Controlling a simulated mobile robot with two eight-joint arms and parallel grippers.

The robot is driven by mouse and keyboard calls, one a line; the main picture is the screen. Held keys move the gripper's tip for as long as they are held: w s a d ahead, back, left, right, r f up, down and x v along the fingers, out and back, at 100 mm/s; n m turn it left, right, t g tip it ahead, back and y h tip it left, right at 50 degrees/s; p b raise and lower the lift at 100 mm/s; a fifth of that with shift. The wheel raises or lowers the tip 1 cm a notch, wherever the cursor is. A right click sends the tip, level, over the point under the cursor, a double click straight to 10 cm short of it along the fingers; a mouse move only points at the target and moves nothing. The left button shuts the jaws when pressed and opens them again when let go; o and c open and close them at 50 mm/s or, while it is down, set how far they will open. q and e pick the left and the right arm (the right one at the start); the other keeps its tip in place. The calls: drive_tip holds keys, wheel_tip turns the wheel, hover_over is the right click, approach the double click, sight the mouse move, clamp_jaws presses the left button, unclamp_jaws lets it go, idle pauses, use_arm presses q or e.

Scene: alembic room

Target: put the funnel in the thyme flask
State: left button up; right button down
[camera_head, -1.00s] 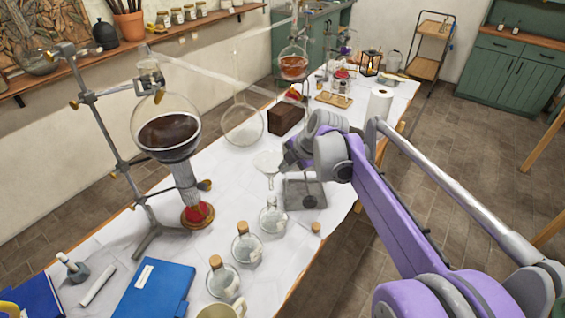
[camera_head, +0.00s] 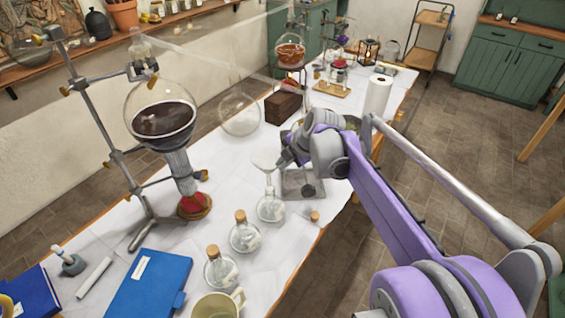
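The clear glass funnel (camera_head: 265,160) is upright at the tip of my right gripper (camera_head: 283,158), which looks shut on its rim side. The funnel's stem points down at the mouth of an uncorked round flask (camera_head: 270,209) on the table. The stem's end seems to meet the flask's neck, but I cannot tell whether it is inside. Two similar corked flasks stand nearer, one in the middle (camera_head: 245,236) and one in front (camera_head: 221,270). No label is readable, so I cannot confirm which is thyme. My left gripper is not in view.
A loose cork (camera_head: 315,216) lies right of the uncorked flask. A grey stand (camera_head: 302,184) is just behind it. A large dark-filled flask (camera_head: 162,118) is clamped at left. A blue book (camera_head: 150,285) and a mug (camera_head: 217,305) are in front.

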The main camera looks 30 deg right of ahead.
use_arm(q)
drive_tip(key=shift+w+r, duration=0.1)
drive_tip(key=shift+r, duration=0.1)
use_arm(e)
drive_tip(key=shift+r, duration=0.15)
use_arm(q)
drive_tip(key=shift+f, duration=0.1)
use_arm(e)
drive_tip(key=shift+f, duration=0.2)
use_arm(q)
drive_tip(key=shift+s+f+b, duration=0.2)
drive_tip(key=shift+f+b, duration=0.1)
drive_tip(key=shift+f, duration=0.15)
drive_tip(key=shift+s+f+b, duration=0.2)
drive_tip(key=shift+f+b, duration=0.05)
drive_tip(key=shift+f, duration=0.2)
use_arm(e)
drive_tip(key=shift+f, duration=1.45)
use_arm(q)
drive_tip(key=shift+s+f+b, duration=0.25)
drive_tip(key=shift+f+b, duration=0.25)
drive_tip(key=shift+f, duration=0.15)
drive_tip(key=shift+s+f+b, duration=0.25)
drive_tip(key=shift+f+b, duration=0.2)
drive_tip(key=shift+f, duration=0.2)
use_arm(e)
drive_tip(key=shift+f, duration=2.3)
idle(1.0)
drive_tip(key=c, duration=1)
unclamp_jaws()
